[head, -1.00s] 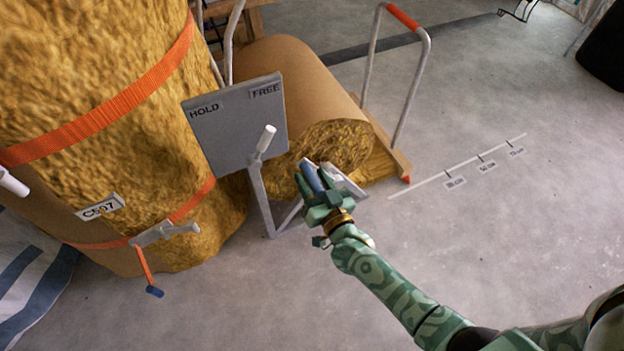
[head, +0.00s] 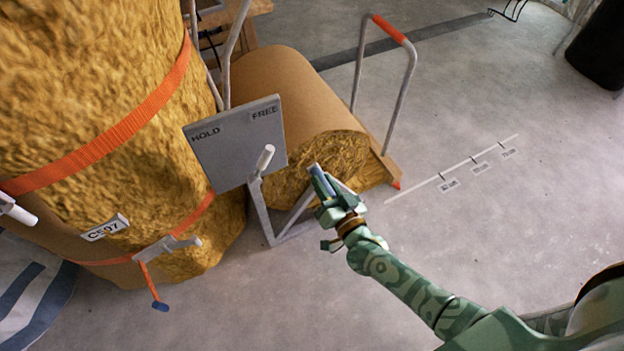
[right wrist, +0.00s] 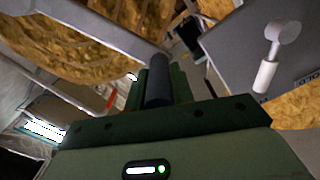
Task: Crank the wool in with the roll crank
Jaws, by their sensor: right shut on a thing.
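The golden wool roll (head: 325,158) in brown backing (head: 285,85) lies on its side on a low wheeled frame in the head view. The roll crank's blue handle (head: 320,180) is in front of the roll's end. My right gripper (head: 327,191) is shut on this handle, which shows dark between the fingers in the right wrist view (right wrist: 157,85). Most of the crank arm is hidden by the gripper. A grey plate (head: 235,145) marked HOLD and FREE stands left of it, with a white-handled lever (head: 264,160) below the word FREE. My left gripper is out of view.
A large upright wool bale (head: 95,95) with orange straps and a label C597 fills the left. A floor scale (head: 460,178) with tags lies right. The floor around my right arm is clear.

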